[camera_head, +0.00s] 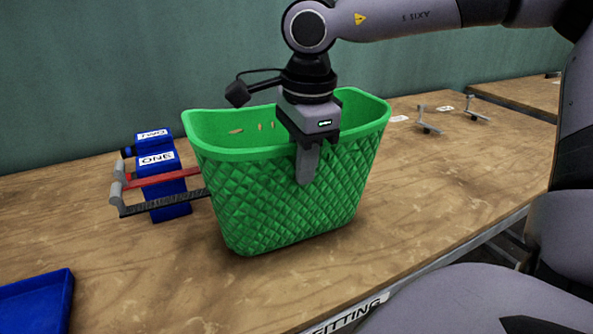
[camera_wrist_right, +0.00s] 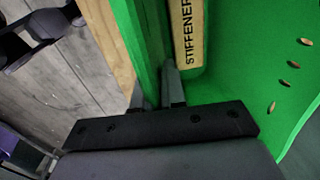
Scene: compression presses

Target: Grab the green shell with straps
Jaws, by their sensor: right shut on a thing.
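The green shell (camera_head: 262,202), an open-topped basket shape with a quilted outer face, is upright at the middle of the wooden table. My right gripper (camera_head: 307,172) comes down from above and is shut on the shell's near wall at the rim, one finger outside and the other inside. In the right wrist view the green shell (camera_wrist_right: 225,30) fills the right side, with the wall between the two fingers (camera_wrist_right: 161,88). A label reading STIFFENER (camera_wrist_right: 187,32) shows inside it, beside several small slots. I cannot make out straps on the shell. My left gripper is out of view.
Left of the shell stand blue blocks marked ONE (camera_head: 160,165) and TWO, with a red bar and a dark bar close to the shell. A blue tray (camera_head: 38,303) lies at the front left. Small metal fixtures (camera_head: 428,124) stand at the back right.

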